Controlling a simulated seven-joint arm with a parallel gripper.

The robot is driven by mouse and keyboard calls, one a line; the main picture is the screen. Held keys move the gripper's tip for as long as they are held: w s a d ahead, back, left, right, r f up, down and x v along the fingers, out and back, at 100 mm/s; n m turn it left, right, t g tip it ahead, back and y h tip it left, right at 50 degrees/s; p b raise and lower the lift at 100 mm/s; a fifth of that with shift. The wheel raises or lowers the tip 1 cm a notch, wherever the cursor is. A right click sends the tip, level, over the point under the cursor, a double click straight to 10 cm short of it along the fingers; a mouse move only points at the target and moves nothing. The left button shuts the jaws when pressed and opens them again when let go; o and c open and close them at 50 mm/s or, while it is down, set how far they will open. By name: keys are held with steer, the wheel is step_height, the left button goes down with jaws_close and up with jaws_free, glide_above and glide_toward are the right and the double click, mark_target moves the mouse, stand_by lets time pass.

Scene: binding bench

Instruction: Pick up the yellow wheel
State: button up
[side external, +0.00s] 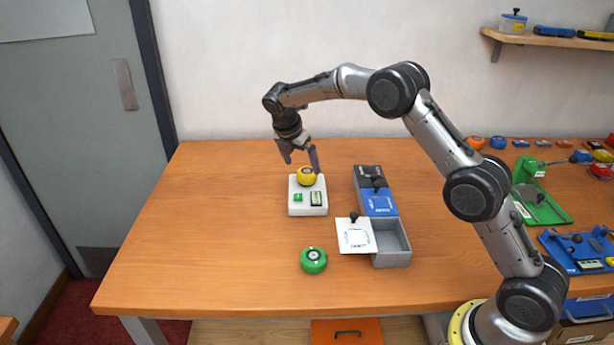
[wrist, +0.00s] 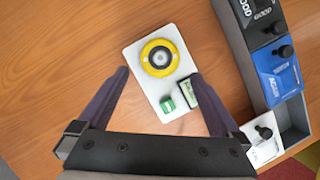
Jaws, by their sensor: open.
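The yellow wheel (side external: 307,176) is a round yellow piece with a dark ring and a pale hub. It rests on the far end of a white plate-like device (side external: 308,207), which also carries a green button and a small display. In the wrist view the yellow wheel (wrist: 160,58) lies ahead of my gripper, roughly between the lines of the two fingers. My gripper (side external: 300,160) is open and empty, close above the wheel in the side view. In the wrist view its fingertips (wrist: 159,75) stand wide apart on either side of the white device.
A box with dark, blue and white lids (side external: 391,243) stands right of the device; its near compartment is uncovered. A green wheel (side external: 313,260) lies nearer the front edge. Green (side external: 540,204) and blue (side external: 580,250) fixtures stand at the right. The table's left side is clear.

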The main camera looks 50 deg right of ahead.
mark_target(305, 172)
steer(key=shift+x, duration=2.7)
steer(key=shift+d+r, duration=0.1)
steer(key=shift+d, duration=0.1)
steer(key=shift+c, duration=0.2)
